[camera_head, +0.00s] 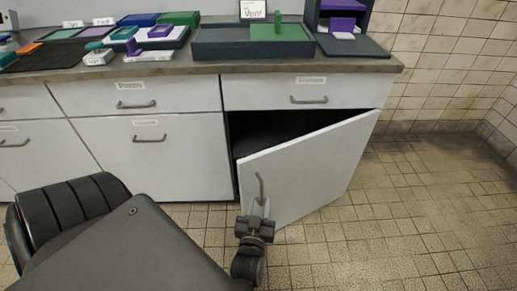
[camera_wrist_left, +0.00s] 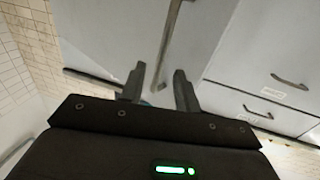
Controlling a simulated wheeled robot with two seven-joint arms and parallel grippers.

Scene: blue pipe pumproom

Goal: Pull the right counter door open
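The right counter door (camera_head: 310,165) is a white panel standing ajar, swung out from its right side, with the dark inside of the cabinet (camera_head: 270,128) showing above it. Its thin grey handle (camera_head: 260,186) sits near the door's free left edge. My left gripper (camera_head: 255,207) is at the lower part of this handle. In the left wrist view the two dark fingers (camera_wrist_left: 160,72) are apart, and the handle (camera_wrist_left: 170,35) runs between them with a gap on each side. My right gripper is in neither view.
A drawer (camera_head: 300,92) above the door and the white fronts to the left (camera_head: 150,155) are shut. The worktop (camera_head: 215,66) carries trays, boxes and label cards. Tiled floor (camera_head: 420,210) is free to the right of the door.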

